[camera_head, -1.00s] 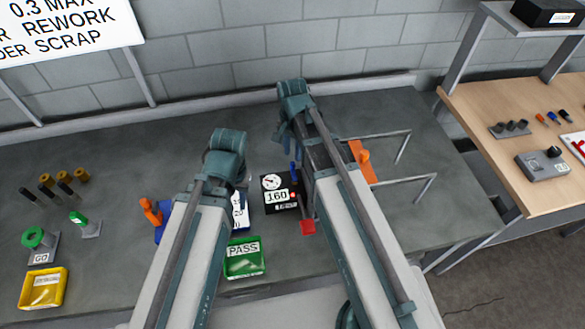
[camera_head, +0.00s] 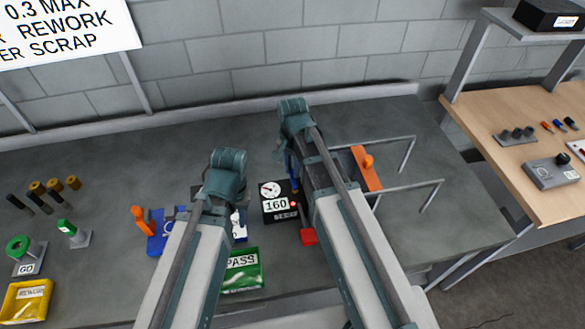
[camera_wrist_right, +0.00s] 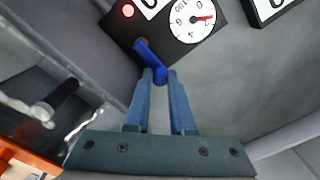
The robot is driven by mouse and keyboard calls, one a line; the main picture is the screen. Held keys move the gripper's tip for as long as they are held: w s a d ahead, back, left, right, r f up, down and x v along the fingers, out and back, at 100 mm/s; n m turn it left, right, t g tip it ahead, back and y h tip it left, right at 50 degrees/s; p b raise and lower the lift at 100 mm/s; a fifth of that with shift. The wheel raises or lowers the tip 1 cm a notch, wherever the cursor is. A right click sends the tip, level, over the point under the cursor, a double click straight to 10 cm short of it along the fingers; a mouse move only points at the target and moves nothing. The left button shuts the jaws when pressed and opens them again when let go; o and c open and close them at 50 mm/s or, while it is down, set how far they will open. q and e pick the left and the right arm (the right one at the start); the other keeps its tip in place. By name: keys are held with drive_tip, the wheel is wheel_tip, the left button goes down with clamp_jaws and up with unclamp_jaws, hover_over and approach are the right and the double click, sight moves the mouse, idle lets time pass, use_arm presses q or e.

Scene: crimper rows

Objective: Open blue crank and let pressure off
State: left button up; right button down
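The black gauge box (camera_head: 279,218) stands on the grey bench in the head view, its display reading 160. It has a round white dial (camera_head: 270,190) and a lit red lamp, both also in the right wrist view. The blue crank (camera_wrist_right: 148,56) sticks out of the box beside the dial. My right gripper (camera_wrist_right: 160,76) has its two fingertips on either side of the crank's round end, apparently touching it. In the head view my right wrist hides most of the crank. My left gripper (camera_head: 220,190) hovers left of the box; its fingers are hidden.
A green PASS bin (camera_head: 242,272) stands in front of the box and a red piece (camera_head: 308,237) at its right. A blue fixture with an orange handle (camera_head: 140,220) is beside my left arm. An orange part (camera_head: 366,168) lies right, near wire rails. The back of the bench is clear.

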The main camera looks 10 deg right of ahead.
drive_tip(key=shift+a+n, duration=0.1)
drive_tip(key=shift+n, duration=0.2)
drive_tip(key=n, duration=0.1)
drive_tip(key=a+n, duration=0.1)
drive_tip(key=shift+s+n, duration=0.15)
drive_tip(key=shift+n, duration=0.25)
drive_tip(key=n, duration=0.2)
drive_tip(key=a+n, duration=0.1)
drive_tip(key=shift+s+a+n, duration=0.1)
drive_tip(key=shift+s+n, duration=0.15)
drive_tip(key=shift+n, duration=0.05)
drive_tip(key=n, duration=0.1)
drive_tip(key=s+n, duration=0.1)
drive_tip(key=n, duration=0.1)
drive_tip(key=shift+a, duration=0.4)
drive_tip(key=shift+s+a+n, duration=0.15)
drive_tip(key=shift+s+n, duration=0.1)
drive_tip(key=shift+n, duration=0.75)
drive_tip(key=shift+s+a+n, duration=0.15)
drive_tip(key=shift+s+n, duration=0.1)
drive_tip(key=shift+n, duration=0.75)
drive_tip(key=c, duration=1.1)
unclamp_jaws()
drive_tip(key=shift+o, duration=0.3)
